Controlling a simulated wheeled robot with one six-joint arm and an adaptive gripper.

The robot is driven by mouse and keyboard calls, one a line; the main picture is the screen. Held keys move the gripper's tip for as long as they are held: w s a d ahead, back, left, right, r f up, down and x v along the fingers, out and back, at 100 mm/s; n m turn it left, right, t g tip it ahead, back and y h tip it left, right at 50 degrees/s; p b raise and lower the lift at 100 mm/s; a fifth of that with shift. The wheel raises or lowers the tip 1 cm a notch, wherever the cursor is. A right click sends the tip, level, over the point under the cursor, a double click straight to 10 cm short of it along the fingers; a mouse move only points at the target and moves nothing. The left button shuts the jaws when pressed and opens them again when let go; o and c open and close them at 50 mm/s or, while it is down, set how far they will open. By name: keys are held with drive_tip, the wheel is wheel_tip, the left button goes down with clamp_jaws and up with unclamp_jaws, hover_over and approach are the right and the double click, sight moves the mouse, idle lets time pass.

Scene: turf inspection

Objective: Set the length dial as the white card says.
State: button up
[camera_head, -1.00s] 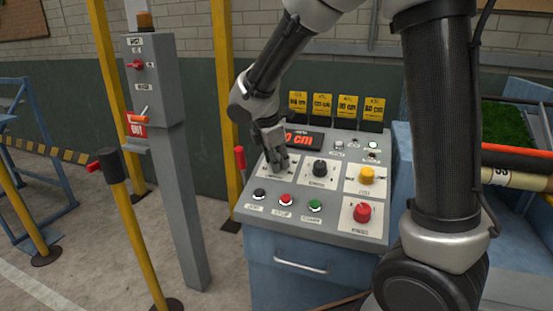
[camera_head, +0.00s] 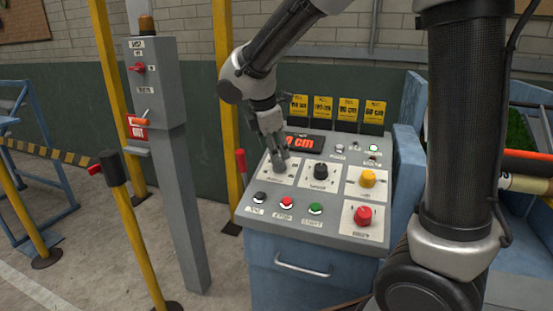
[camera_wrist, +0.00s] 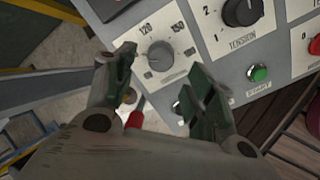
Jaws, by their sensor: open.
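The length dial (camera_wrist: 160,56) is a round grey knob on a white plate in the wrist view. The plate reads 120 and what looks like 150, with smaller marks too blurred to read. Where the knob points I cannot tell. My gripper (camera_wrist: 163,78) is open, with its two dark green pads on either side of the dial. In the head view my gripper (camera_head: 279,160) reaches down over the dial's plate and hides the knob. The display (camera_head: 303,143) shows orange digits ending in "0 cm", its left part covered. No white card is recognisable.
A black tension knob (camera_head: 320,171), a yellow knob (camera_head: 367,179) and a red knob (camera_head: 362,214) sit close by on the panel. Black, red and green buttons (camera_head: 315,208) line its front. Several yellow cm cards (camera_head: 347,109) stand behind. A red-topped lever (camera_head: 240,160) is at the left.

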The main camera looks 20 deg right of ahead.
drive_tip(key=v, duration=0.6)
drive_tip(key=shift+r, duration=0.1)
